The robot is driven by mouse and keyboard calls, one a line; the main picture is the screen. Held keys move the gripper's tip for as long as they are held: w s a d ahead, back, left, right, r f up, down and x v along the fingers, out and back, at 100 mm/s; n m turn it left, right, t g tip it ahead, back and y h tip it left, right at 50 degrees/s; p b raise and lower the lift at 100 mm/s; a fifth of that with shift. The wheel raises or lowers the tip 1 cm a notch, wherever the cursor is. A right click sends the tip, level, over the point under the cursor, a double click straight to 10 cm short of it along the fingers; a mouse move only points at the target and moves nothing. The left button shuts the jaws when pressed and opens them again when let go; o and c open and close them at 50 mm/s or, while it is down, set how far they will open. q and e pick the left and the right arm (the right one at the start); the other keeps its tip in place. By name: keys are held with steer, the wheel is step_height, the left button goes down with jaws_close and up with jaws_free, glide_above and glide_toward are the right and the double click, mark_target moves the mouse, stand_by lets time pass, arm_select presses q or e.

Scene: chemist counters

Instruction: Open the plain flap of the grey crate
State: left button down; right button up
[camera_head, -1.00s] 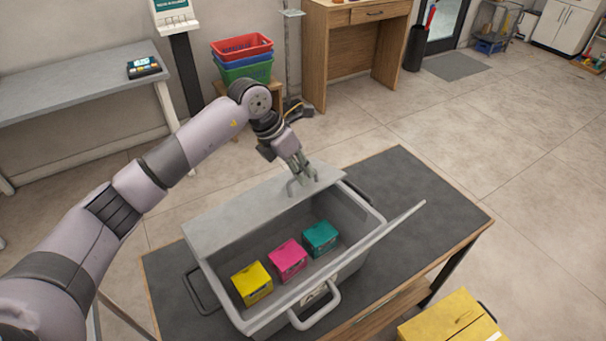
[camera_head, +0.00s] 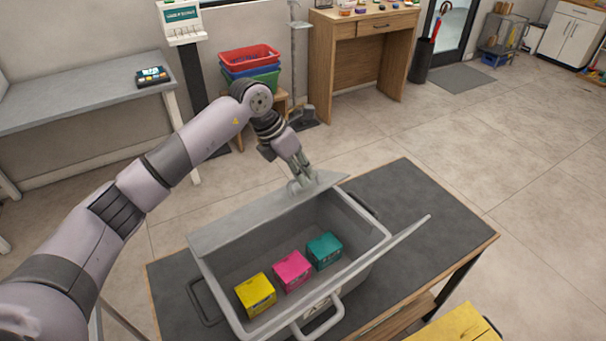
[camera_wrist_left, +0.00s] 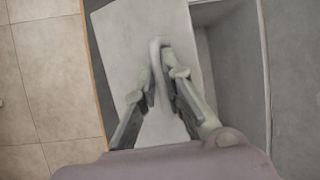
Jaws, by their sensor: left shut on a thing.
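The grey crate (camera_head: 206,277) stands on the dark-topped table, its inside showing. The plain flap (camera_head: 250,216) is on the crate's far side, tilted up and leaning away from the opening. My left gripper (camera_head: 299,186) is shut on the flap's small handle; in the left wrist view the fingers (camera_wrist_left: 163,75) close around the pale handle (camera_wrist_left: 155,58) on the bare flap (camera_wrist_left: 122,35). A yellow box (camera_head: 255,294), a pink box (camera_head: 292,271) and a teal box (camera_head: 324,250) sit inside. My right gripper is not in view.
The table (camera_head: 425,205) has free room to the right of the crate. A yellow crate-like object (camera_head: 458,325) is at the bottom right.

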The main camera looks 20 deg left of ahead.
arm_select(q)
steer(key=shift+a, duration=0.1)
steer(key=shift+w+a+r, duration=0.55)
steer(key=shift+w+a, duration=0.1)
steer(key=shift+a, duration=0.15)
steer(key=shift+w+a+r, duration=0.2)
steer(key=shift+w+a, duration=0.1)
steer(key=shift+a, duration=0.05)
steer(key=shift+w+a+r, duration=0.25)
steer(key=shift+w+a, duration=0.15)
steer(key=shift+a, duration=0.1)
steer(key=shift+w+a, duration=0.1)
steer(key=shift+w+a+r, duration=0.2)
steer(key=shift+w+a, duration=0.45)
steer(key=shift+a, duration=0.15)
